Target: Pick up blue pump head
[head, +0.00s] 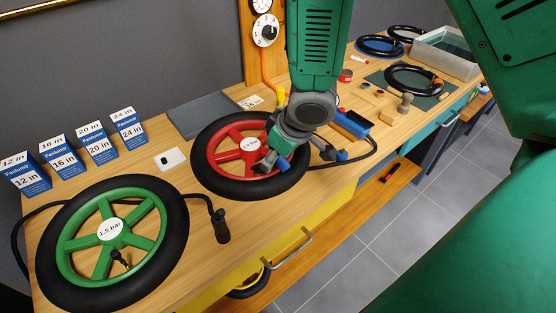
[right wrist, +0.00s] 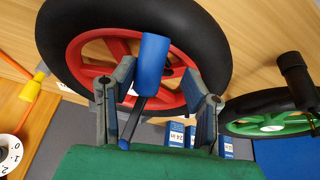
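A blue pump head (right wrist: 152,62) shows in the right wrist view as a short blue cylinder, with a dark rod behind it, in front of the red wheel. My right gripper (right wrist: 160,82) is open, with one finger on each side of the blue pump head and a visible gap at its right side. In the head view my right gripper (head: 274,158) is low over the red wheel (head: 223,156), with blue (head: 284,163) showing between its fingers. Contact with the left finger is unclear. My left gripper is not in view.
A green wheel (head: 85,230) with a black-handled hose (head: 221,226) lies at the left. Size boxes (head: 85,145) stand behind it. A blue pump body (head: 352,124) with a black hose sits to the right. A dial (head: 265,30) is on the rear post. The front table edge is near.

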